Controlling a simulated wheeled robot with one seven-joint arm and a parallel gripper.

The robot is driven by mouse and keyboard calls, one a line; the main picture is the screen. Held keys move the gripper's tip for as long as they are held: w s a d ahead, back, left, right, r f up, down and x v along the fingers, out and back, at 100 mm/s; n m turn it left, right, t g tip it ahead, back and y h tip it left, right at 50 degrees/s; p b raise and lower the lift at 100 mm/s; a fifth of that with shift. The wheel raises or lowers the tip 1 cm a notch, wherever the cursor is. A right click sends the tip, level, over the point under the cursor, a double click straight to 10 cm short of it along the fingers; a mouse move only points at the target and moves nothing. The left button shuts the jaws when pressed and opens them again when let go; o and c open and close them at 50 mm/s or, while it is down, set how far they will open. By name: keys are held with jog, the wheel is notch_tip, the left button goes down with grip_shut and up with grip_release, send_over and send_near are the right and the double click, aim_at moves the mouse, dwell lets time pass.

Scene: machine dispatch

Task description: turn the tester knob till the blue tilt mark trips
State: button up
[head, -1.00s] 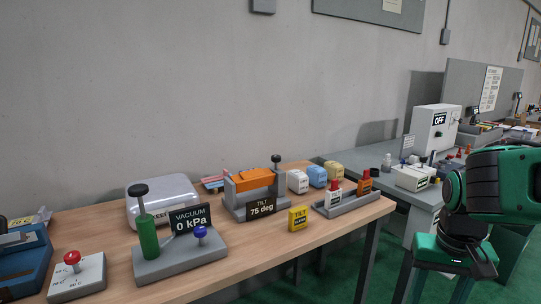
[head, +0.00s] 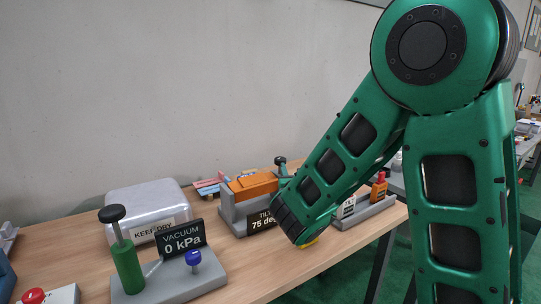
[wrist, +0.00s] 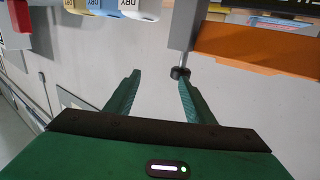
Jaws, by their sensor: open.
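The tilt tester (head: 233,215) is a grey cradle holding an orange block (head: 254,186). Its sign (head: 262,223) reads TILT 75 deg, partly covered by my arm. The dark tester knob (head: 280,160) stands at its right end. In the wrist view the knob (wrist: 180,72) is at the tip of the right-hand finger, on a grey post; I cannot tell whether they touch. My gripper (wrist: 155,85) is open, with nothing between its fingers. My arm hides it in the head view. A blue block (wrist: 107,6) labelled DRY shows in the wrist view; I cannot make out a tilt mark.
A vacuum stand (head: 172,290), its sign (head: 183,243) reading 0 kPa, and a silver KEEP DRY case (head: 145,208) stand left of the tester. A grey rack (head: 368,217) with red-topped pieces is to the right. My arm crosses the table's right part.

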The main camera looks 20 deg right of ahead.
aim_at(282, 161)
jog(key=a, duration=0.1)
jog(key=w+a+y, duration=0.1)
jog(key=w+a+n, duration=0.1)
jog(key=shift+w+r+t, duration=0.1)
jog(key=shift+r+t, duration=0.2)
jog(key=shift+t, duration=0.1)
jog(key=w, duration=0.6)
jog(key=w+d, duration=0.1)
jog(key=w, duration=0.2)
jog(key=shift+w, duration=0.4)
jog(key=shift+f, duration=0.1)
jog(key=c, duration=1.1)
